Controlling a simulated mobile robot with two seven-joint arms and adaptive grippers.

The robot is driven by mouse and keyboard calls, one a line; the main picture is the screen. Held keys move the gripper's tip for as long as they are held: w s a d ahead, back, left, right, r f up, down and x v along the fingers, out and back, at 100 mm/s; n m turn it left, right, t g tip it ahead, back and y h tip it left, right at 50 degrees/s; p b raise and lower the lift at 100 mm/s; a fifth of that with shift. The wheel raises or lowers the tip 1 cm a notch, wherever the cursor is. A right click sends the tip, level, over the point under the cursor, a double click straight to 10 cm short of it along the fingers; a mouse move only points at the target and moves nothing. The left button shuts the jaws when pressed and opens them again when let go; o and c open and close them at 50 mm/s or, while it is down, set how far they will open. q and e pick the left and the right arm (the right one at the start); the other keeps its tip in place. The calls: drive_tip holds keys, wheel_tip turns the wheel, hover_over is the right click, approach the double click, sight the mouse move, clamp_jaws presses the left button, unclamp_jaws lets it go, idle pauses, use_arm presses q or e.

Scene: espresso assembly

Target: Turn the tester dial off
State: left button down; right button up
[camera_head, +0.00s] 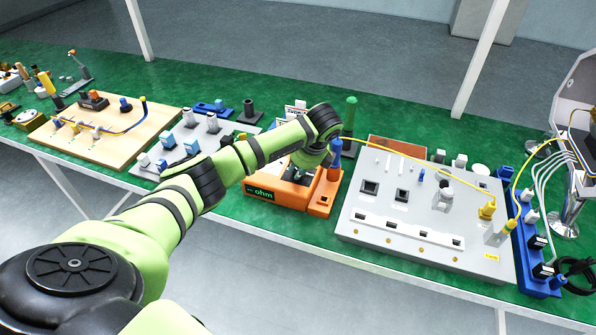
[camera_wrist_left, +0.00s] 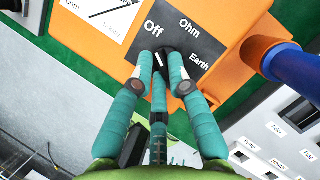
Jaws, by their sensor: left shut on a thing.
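The orange tester (camera_head: 285,200) stands at the front of the green table, with a lit "ohm" display on its front. My left gripper (camera_head: 303,170) reaches down over it from above, and my arm hides part of the tester top. In the left wrist view, my left gripper (camera_wrist_left: 161,60) is shut on the black dial (camera_wrist_left: 164,50) of the orange tester (camera_wrist_left: 222,18). The dial sits on a dark plate marked Off, Ohm and Earth, with Off at the left of the fingers. My right gripper is not in view.
A blue probe (camera_head: 335,152) stands upright at the tester's right side, with a yellow cable running right to the grey panel (camera_head: 375,215). A wooden board (camera_head: 100,140) and a grey block board (camera_head: 200,130) lie to the left. A green-topped post (camera_head: 351,112) stands behind.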

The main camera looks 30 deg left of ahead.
use_arm(q)
drive_tip(key=shift+w+r, duration=0.1)
idle(0.3)
drive_tip(key=c, duration=1.2)
unclamp_jaws()
drive_tip(key=v, duration=1.2)
